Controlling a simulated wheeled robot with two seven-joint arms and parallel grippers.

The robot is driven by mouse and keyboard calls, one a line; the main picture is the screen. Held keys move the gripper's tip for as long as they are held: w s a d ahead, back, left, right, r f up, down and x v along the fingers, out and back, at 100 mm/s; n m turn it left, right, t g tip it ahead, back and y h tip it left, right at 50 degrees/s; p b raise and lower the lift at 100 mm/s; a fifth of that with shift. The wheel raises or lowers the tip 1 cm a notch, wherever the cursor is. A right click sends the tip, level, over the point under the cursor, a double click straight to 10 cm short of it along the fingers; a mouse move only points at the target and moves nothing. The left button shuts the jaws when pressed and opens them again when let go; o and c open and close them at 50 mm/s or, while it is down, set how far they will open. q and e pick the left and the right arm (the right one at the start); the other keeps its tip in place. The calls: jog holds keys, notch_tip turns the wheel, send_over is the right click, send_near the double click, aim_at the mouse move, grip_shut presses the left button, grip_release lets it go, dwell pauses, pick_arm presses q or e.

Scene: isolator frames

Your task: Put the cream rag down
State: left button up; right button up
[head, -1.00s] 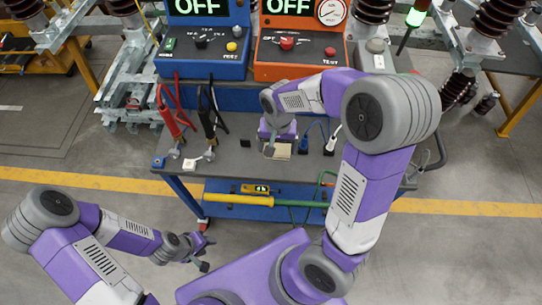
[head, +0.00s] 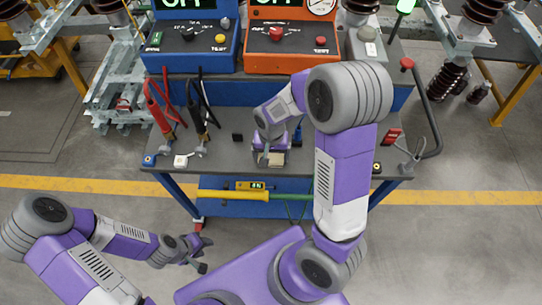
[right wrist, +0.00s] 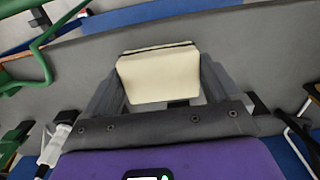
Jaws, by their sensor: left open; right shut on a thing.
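The cream rag (right wrist: 160,75) is a folded pad between the two fingers of my right gripper (right wrist: 160,88) in the right wrist view. In the head view the rag (head: 276,159) shows as a small pale patch at the right gripper (head: 268,157), over the front part of the grey cart top (head: 225,152). The right gripper is shut on it. I cannot tell whether the rag touches the cart top. My left gripper (head: 204,254) is open and empty, low over the floor in front of the cart.
A blue test box (head: 195,45) and an orange test box (head: 292,47) stand behind. A yellow meter (head: 251,186) and a yellow-green rod (head: 235,196) lie on the lower shelf.

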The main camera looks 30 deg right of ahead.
aim_at(271, 157)
jog(key=shift+s+f, duration=0.15)
jog(key=shift+f, duration=0.05)
jog(key=o, duration=1.1)
jog(key=shift+f, duration=0.1)
jog(key=shift+f, duration=0.15)
notch_tip(271, 157, up, 7)
jog(key=shift+s+a+f+p, duration=0.1)
jog(key=shift+f+p, duration=0.05)
jog(key=shift+p, duration=0.95)
jog(key=shift+r, duration=0.5)
